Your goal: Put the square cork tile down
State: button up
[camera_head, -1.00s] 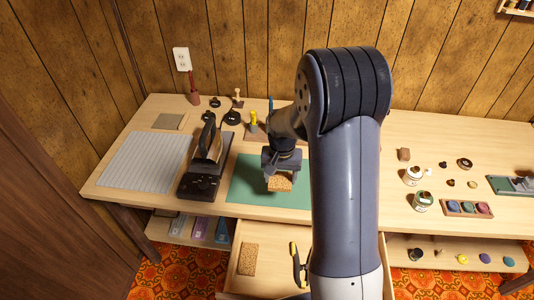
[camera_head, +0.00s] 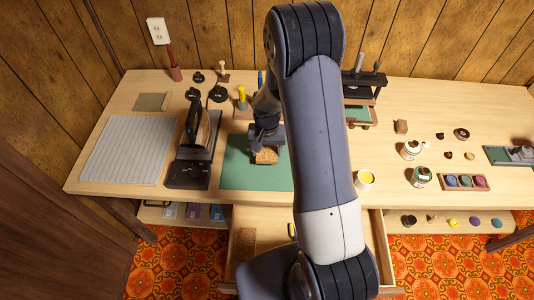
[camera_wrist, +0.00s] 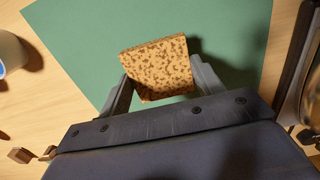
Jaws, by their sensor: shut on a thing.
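The square cork tile (camera_wrist: 158,70) is speckled brown and sits between the two fingers of my gripper (camera_wrist: 160,88) in the wrist view. My gripper is shut on it. In the head view the tile (camera_head: 266,157) shows below my gripper (camera_head: 266,148), over the green mat (camera_head: 238,172). The mat (camera_wrist: 90,50) fills much of the wrist view behind the tile. I cannot tell whether the tile touches the mat. My arm hides the mat's right part in the head view.
A dark press-like device (camera_head: 188,172) stands left of the mat, beside a ruled grey sheet (camera_head: 125,150). An open drawer (camera_head: 275,218) below holds another cork piece (camera_head: 246,240). Small jars (camera_head: 420,176) stand farther right.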

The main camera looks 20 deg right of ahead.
aim_at(267, 153)
jog(key=shift+f, duration=1.5)
jog(key=shift+f, duration=0.1)
jog(key=o, duration=0.9)
jog(key=shift+o, duration=0.2)
notch_tip(267, 153, up, 12)
jog(key=b, duration=0.1)
